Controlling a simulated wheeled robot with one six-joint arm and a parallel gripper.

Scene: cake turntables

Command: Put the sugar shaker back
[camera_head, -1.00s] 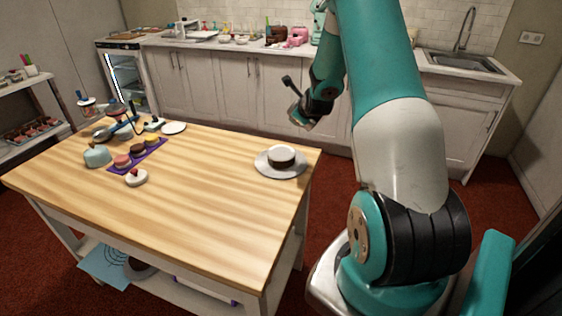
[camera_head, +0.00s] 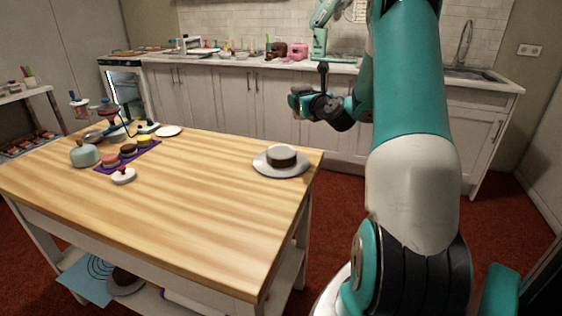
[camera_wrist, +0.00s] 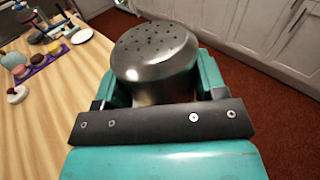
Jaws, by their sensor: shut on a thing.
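The sugar shaker (camera_wrist: 155,55) is a silver metal cylinder with a domed, perforated top. In the wrist view it stands between the two teal fingers of my gripper (camera_wrist: 155,88), which is shut on it. In the head view my gripper (camera_head: 298,100) is in the air beyond the table's far right corner, in front of the cabinets. The shaker is too small and dark there to make out clearly. Its lower part is hidden by the gripper in the wrist view.
A wooden table (camera_head: 190,215) bears a cake on a round stand (camera_head: 292,170) at its right end. Small cakes on a purple mat (camera_head: 137,160), a teal dome (camera_head: 85,156) and a white plate (camera_head: 168,131) are at its left. The counter (camera_head: 225,62) behind holds several items.

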